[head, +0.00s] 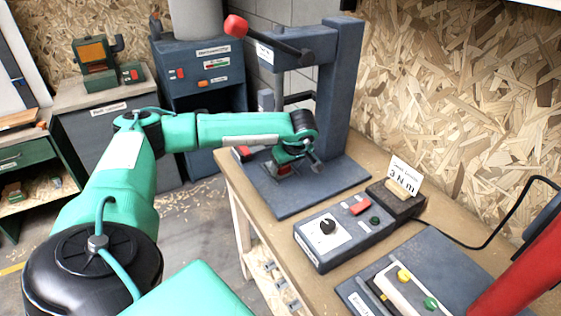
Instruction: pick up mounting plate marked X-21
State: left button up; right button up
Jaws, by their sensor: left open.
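My left gripper (292,160) is at the end of the teal arm, low over the dark base plate (310,197) of a lever press. It is small in the picture and partly hidden by its own wrist, and its jaws are open. A small red and green shape (284,170) shows right under the jaws; I cannot tell whether it is a separate part or whether the jaws touch it. I cannot make out a mounting plate marked X-21 or that marking anywhere. My right gripper is not in view.
The press column (342,90) and its red-knobbed lever (236,26) stand close around my left gripper. A control box (343,234) and a card reading 3 N m (404,175) are on the bench (236,190). A red bar (520,265) crosses the lower right.

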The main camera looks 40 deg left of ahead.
pick_arm(q)
jog(key=c, duration=1.3)
jog(key=shift+o, duration=0.2)
